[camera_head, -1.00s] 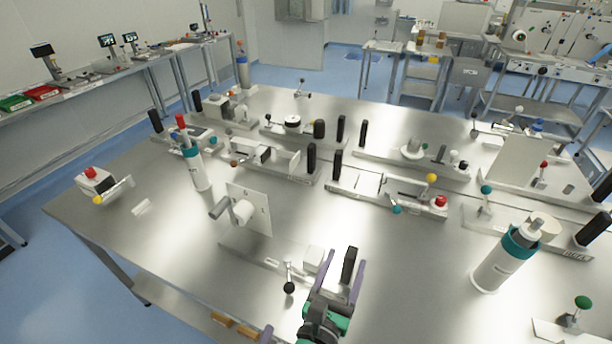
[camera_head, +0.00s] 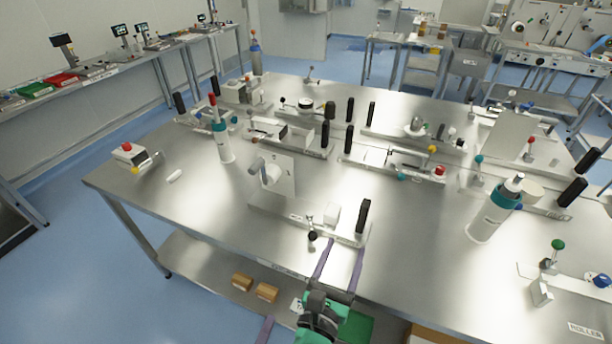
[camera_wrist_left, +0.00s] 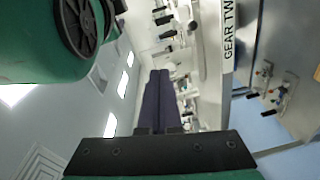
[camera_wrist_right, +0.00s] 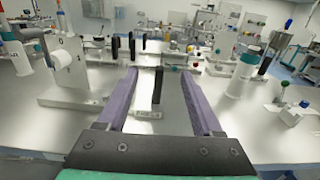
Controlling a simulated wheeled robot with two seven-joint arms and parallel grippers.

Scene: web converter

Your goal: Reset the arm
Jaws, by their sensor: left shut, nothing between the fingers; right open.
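My right gripper (camera_head: 346,248) is open and empty at the table's front edge, just in front of a fixture with a black upright handle (camera_head: 363,217). In the right wrist view its two purple fingers (camera_wrist_right: 158,74) stand wide apart, and the black handle (camera_wrist_right: 157,90) shows between them, apparently beyond them. My left gripper (camera_head: 266,330) shows only as a purple finger piece at the bottom edge of the head view. In the left wrist view its purple fingers (camera_wrist_left: 160,75) lie together, with nothing visible between them. Most of the left arm is hidden.
A steel table (camera_head: 220,190) carries several fixtures, a white bottle with a teal collar (camera_head: 495,212) and another bottle (camera_head: 222,140). A red-button box (camera_head: 128,152) sits at the left corner. Brown blocks (camera_head: 266,292) lie on the lower shelf. Blue floor (camera_head: 75,245) is open at left.

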